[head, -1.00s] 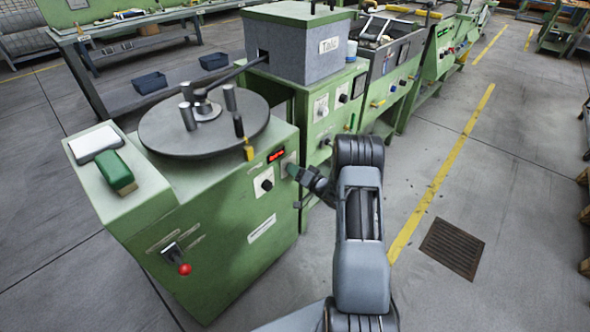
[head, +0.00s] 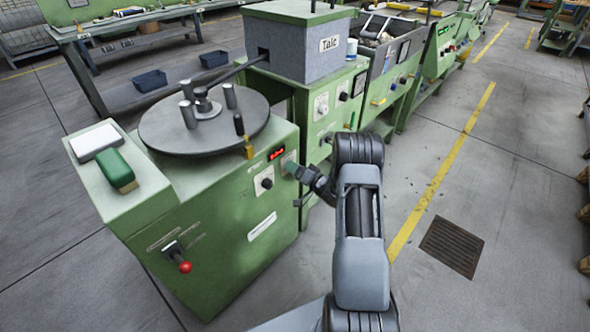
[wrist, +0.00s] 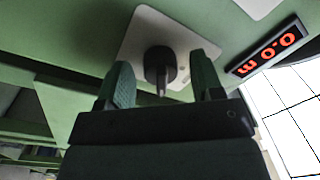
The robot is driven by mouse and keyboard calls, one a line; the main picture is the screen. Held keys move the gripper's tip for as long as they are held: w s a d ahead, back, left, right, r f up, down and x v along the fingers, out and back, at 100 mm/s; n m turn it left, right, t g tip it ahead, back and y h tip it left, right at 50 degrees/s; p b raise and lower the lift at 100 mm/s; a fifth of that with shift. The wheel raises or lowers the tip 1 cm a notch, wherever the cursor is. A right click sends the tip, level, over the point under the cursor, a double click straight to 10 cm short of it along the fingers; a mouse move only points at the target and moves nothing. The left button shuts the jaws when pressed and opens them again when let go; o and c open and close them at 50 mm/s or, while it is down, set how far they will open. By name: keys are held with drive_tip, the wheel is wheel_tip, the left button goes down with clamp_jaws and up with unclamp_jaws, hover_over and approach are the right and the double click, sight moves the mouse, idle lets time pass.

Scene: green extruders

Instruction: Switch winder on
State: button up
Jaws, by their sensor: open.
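The winder (head: 225,235) is the green cabinet with a round dark turntable (head: 160,135) on top. A red-lit display (head: 276,154) is on its front and also shows in the wrist view (wrist: 267,50). In the wrist view, a dark rotary knob (wrist: 160,63) sits on a pale plate (wrist: 135,40) beside the display. My gripper (wrist: 163,78) is open, with its green fingers on either side of the knob and gaps visible.
A red-tipped lever (head: 184,266) is lower on the front. The grey "Talc" box (head: 300,50) stands behind. Floor is free to the right, around a drain grate (head: 452,246).

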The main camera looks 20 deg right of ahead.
drive_tip(key=p+v, duration=0.1)
drive_tip(key=v, duration=1.3)
drive_tip(key=shift+p, duration=0.3)
drive_tip(key=shift+w, duration=0.1)
